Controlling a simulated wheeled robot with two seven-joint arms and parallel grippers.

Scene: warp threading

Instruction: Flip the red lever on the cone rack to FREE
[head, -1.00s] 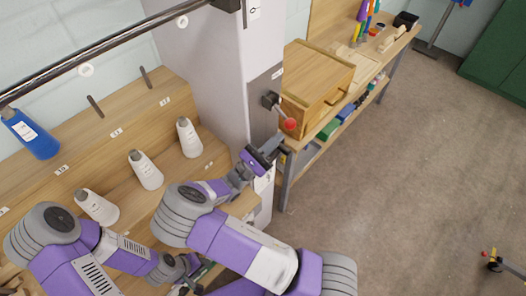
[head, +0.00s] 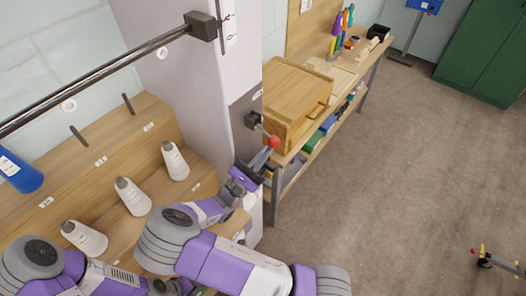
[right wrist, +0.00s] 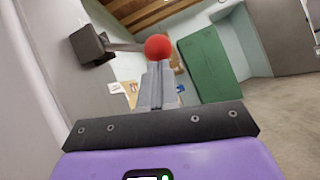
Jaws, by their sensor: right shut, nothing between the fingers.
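The red lever is a dark mount on the side of the grey column, with a short rod ending in a red ball knob (head: 273,141). The rod sticks out from the column toward the bench side. The red knob also shows in the right wrist view (right wrist: 158,47). My right gripper (head: 259,161) is shut and empty, its fingertips right at the underside of the knob; I cannot tell whether they touch. In the right wrist view, the closed fingers (right wrist: 157,86) point at the ball. My left gripper (head: 172,288) is low at the bottom edge, mostly hidden, its jaws unclear.
The grey column (head: 185,75) stands left of the lever. White cones (head: 133,196) sit on the wooden rack (head: 100,155), with a blue cone (head: 18,173) at far left. A wooden box (head: 292,95) on the bench stands close behind the knob. The floor at right is mostly open.

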